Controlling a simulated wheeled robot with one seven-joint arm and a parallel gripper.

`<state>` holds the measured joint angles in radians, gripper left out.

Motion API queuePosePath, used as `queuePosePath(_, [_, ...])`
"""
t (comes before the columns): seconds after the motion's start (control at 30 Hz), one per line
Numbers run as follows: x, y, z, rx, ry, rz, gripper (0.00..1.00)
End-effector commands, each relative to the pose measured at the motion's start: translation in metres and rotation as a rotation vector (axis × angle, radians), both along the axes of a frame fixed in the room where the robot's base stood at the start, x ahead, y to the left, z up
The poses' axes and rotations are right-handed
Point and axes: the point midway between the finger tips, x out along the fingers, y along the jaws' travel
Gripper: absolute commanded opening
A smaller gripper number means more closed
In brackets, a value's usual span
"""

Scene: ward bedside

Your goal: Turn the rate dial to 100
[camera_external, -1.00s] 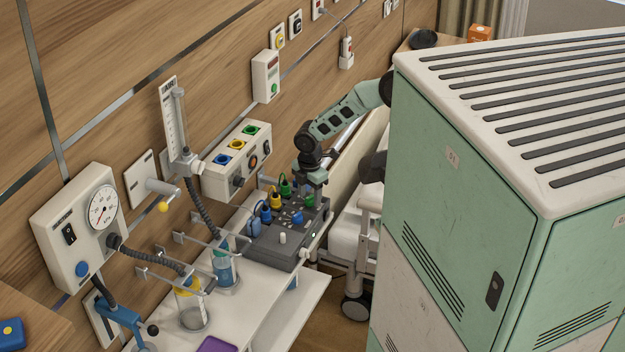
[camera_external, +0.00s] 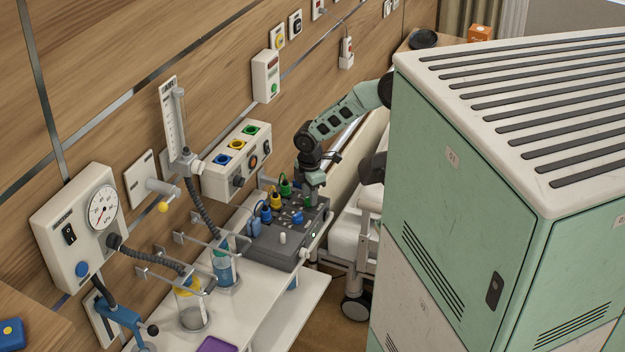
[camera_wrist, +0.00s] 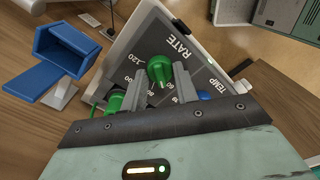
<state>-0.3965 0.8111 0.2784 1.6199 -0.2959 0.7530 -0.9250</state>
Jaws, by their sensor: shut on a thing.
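The rate dial (camera_wrist: 158,66) is a round green knob on the dark face of a grey console (camera_external: 268,249). In the wrist view RATE and numbers including 120 and 100 are printed around it, upside down. My gripper (camera_wrist: 168,77) has its two fingers on either side of this dial, shut on it. In the external view my gripper (camera_external: 311,197) is down at the console's far right part and hides the dial. I cannot tell which number the dial points at, as the fingers cover part of the scale.
A blue TEMP dial (camera_wrist: 207,97) sits close to the right finger. A green plug (camera_wrist: 114,103) is close on the left. Yellow (camera_external: 276,200) and blue (camera_external: 266,212) plugs stand along the console's back. A white knob (camera_external: 282,238) is nearer the front.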

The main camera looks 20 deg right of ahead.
Motion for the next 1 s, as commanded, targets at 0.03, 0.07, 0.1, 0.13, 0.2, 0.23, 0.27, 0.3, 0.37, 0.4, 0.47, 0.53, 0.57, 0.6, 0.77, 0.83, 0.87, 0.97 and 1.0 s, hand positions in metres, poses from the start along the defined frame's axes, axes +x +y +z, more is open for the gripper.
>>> queuePosePath(0.03, [0.0001,0.0006,0.0004,0.001,-0.002,-0.041,0.07])
queuePosePath(0.07, [0.0002,0.0005,0.0004,0.0,-0.002,-0.069,0.07])
queuePosePath(0.1, [0.0003,0.0004,0.0004,0.0,-0.002,-0.107,0.07])
queuePosePath(0.13, [0.0003,0.0006,0.0005,0.001,-0.002,-0.135,0.07])
queuePosePath(0.2, [0.0001,0.001,0.0006,0.001,-0.002,-0.201,0.07])
queuePosePath(0.23, [0.0001,0.0009,0.0006,0.001,-0.003,-0.23,0.07])
queuePosePath(0.27, [0.0003,0.0008,0.0007,0.001,-0.003,-0.26,0.07])
queuePosePath(0.3, [0.0004,0.0007,0.0007,0.001,-0.003,-0.299,0.07])
queuePosePath(0.37, [0.0004,0.0008,0.0007,0.001,-0.002,-0.355,0.07])
queuePosePath(0.4, [0.0004,0.0009,0.0007,0.001,-0.003,-0.392,0.07])
queuePosePath(0.47, [0.0004,0.0009,0.0007,0.001,-0.003,-0.45,0.07])
queuePosePath(0.53, [0.0002,0.001,0.0007,0.002,-0.002,-0.517,0.07])
queuePosePath(0.57, [0.0003,0.0009,0.0007,0.001,-0.002,-0.545,0.07])
queuePosePath(0.6, [0.0004,0.0008,0.0007,0.001,-0.003,-0.583,0.07])
queuePosePath(0.77, [0.0002,0.0011,0.0008,0.002,-0.003,-0.735,0.07])
queuePosePath(0.83, [0.0005,0.0007,0.0009,0.002,-0.002,-0.802,0.07])
queuePosePath(0.87, [0.0005,0.0006,0.0009,0.002,-0.002,-0.83,0.07])
queuePosePath(0.97, [0.0003,0.001,0.0011,0.002,-0.002,-0.923,0.07])
queuePosePath(1.0, [0.0005,0.0009,0.0012,0.002,-0.002,-0.96,0.07])
